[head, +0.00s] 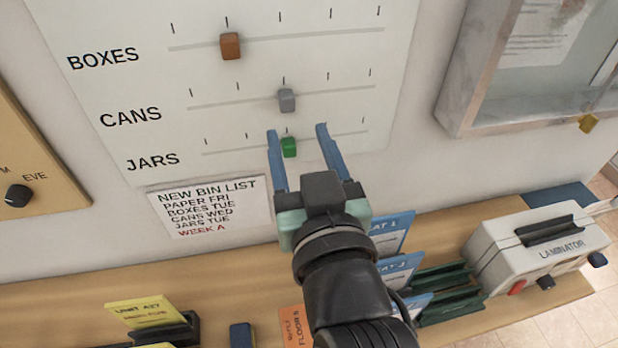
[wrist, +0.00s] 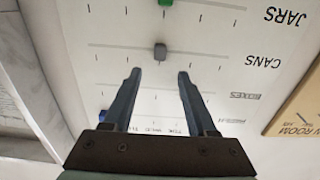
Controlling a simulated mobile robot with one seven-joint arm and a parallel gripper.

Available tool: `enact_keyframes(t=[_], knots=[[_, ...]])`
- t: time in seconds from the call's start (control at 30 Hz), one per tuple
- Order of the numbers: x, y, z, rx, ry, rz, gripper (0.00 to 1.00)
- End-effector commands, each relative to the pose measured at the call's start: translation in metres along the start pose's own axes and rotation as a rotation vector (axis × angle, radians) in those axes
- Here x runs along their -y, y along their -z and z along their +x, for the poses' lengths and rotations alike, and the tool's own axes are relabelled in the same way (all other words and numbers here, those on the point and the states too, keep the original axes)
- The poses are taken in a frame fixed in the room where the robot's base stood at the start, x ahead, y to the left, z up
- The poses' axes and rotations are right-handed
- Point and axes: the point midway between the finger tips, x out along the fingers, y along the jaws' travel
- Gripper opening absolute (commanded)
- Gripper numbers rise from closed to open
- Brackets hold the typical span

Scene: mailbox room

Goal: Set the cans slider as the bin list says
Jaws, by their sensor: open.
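The cans slider's grey knob (head: 287,100) stands at the third tick from the left of its track on the white board (head: 330,65). My gripper (head: 296,130) is open and empty. In the head view its blue fingertips lie just below the grey knob. In the wrist view, which is upside down, the grey knob (wrist: 160,52) is centred just beyond the gap between the fingertips (wrist: 159,74); contact cannot be seen. The bin list (head: 212,208) reads PAPER FRI, BOXES TUE, CANS WED, JARS TUE, with WEEK A in red.
The brown boxes knob (head: 230,46) is above, at its second tick. The green jars knob (head: 289,147) is below and shows between my fingers in the head view. A framed case (head: 470,95) is at the right. A shelf (head: 60,295) below holds a laminator (head: 540,245) and racks.

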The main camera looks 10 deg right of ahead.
Motion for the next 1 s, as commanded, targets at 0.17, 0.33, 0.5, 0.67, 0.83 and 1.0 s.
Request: enact_keyframes(t=[0.17, 0.33, 0.5, 0.67, 0.83, 1.0], knots=[[0.000, 0.003, -0.019, 0.007, 0.001, 0.003, 0.57], [0.001, 0.005, -0.034, 0.006, 0.004, 0.002, 0.57], [0.002, 0.003, -0.045, 0.004, 0.006, 0.002, 0.57], [0.001, 0.002, -0.051, 0.002, 0.002, 0.000, 0.57], [0.000, 0.000, -0.052, 0.000, 0.000, 0.000, 0.57], [0.000, 0.000, -0.052, 0.000, 0.000, -0.001, 0.57]])
